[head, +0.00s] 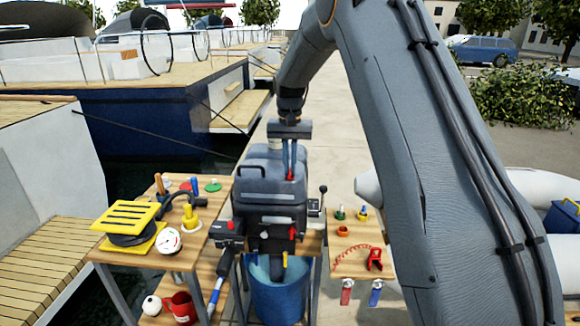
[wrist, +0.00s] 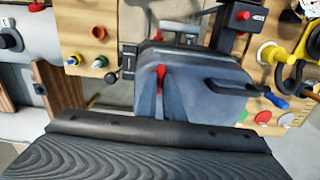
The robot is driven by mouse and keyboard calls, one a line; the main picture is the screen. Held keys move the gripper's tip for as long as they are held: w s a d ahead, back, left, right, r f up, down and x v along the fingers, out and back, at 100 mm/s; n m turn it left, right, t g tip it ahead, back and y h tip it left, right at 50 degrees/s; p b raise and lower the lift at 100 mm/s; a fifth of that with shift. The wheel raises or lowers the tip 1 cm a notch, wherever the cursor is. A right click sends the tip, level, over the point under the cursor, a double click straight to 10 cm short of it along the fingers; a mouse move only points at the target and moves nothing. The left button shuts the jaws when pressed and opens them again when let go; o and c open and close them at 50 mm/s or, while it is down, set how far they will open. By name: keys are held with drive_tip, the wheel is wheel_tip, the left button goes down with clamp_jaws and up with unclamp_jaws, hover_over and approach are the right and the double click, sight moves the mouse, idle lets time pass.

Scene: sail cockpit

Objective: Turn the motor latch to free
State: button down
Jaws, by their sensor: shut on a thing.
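The outboard motor (head: 262,190) has a dark grey-blue cowl and stands on a wooden stand over a blue bucket (head: 278,292). The motor latch is a small red lever (head: 290,176) on the cowl; it also shows in the wrist view (wrist: 161,73). My gripper (head: 288,168) reaches down from above, and its two blue-grey fingers (wrist: 160,92) are shut on the red latch. The fingers hide part of the latch, so its exact angle is hard to tell. The motor cowl (wrist: 205,80) fills the middle of the wrist view.
A small board at right (head: 348,263) carries a red coiled cord (head: 375,258) and plugs. A black lever (head: 323,193) rises close to the motor's right.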

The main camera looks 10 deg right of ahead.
sight(290, 170)
drive_tip(key=shift+n, duration=0.3)
drive_tip(key=c, duration=1.9)
unclamp_jaws()
drive_tip(key=shift+o, duration=0.2)
drive_tip(key=shift+r, duration=0.15)
drive_tip(key=shift+r+b, duration=1.1)
drive_tip(key=shift+r, duration=2.7)
drive_tip(key=s+f+n, duration=0.1)
drive_tip(key=s+f, duration=0.3)
drive_tip(key=s, duration=0.7)
drive_tip(key=s+f+n, duration=0.1)
drive_tip(key=s+f, duration=0.4)
drive_tip(key=s, duration=0.7)
drive_tip(key=s+f+n+t, duration=0.1)
drive_tip(key=s+f, duration=0.4)
drive_tip(key=s, duration=0.7)
